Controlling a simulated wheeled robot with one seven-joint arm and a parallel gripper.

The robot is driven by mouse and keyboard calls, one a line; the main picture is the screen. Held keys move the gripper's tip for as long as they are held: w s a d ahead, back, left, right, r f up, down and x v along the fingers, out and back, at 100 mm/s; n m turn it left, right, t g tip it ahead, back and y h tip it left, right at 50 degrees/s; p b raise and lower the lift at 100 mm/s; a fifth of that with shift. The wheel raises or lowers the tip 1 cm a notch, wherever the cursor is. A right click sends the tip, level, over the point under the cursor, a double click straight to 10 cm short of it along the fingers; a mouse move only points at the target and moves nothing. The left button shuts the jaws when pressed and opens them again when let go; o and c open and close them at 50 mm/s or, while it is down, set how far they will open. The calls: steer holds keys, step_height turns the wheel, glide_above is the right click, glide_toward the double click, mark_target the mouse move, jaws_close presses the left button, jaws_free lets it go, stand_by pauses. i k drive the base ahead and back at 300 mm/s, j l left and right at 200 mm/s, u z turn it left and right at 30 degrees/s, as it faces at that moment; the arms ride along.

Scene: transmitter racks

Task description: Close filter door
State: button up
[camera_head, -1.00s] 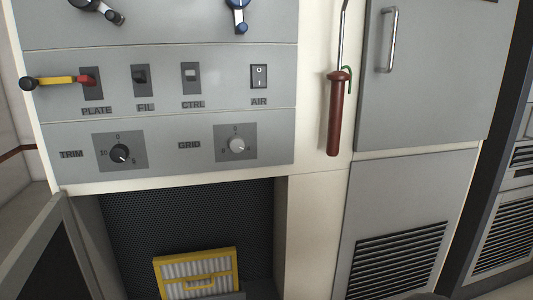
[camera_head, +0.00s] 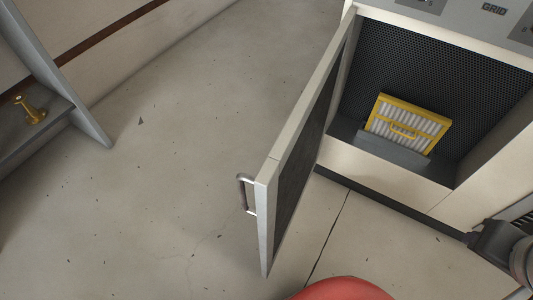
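The filter door (camera_head: 299,150) stands wide open, swung out to the left of its compartment in the head view. Its metal handle (camera_head: 245,194) is on the outer face near the free edge. Inside the compartment, a yellow-framed filter (camera_head: 408,126) with white pleats leans in a grey holder (camera_head: 392,152) in front of a black mesh back. No gripper fingers show. A dark, rounded part at the lower right edge seems to be part of my arm, apart from the door.
The concrete floor (camera_head: 190,180) left of the door is clear. A grey shelf-like stand (camera_head: 60,115) with a brass fitting (camera_head: 30,110) is at the far left. A red rounded surface shows at the bottom edge. The cabinet's front panel (camera_head: 425,6) is above the compartment.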

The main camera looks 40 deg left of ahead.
mark_target(281, 184)
steer(key=k+j+u, duration=0.1)
steer(key=j, duration=0.25)
steer(key=k+j, duration=0.3)
steer(key=k+j+u, duration=0.15)
steer(key=j, duration=0.3)
steer(key=k+j+u, duration=0.1)
steer(key=k+j, duration=0.15)
steer(key=j, duration=0.15)
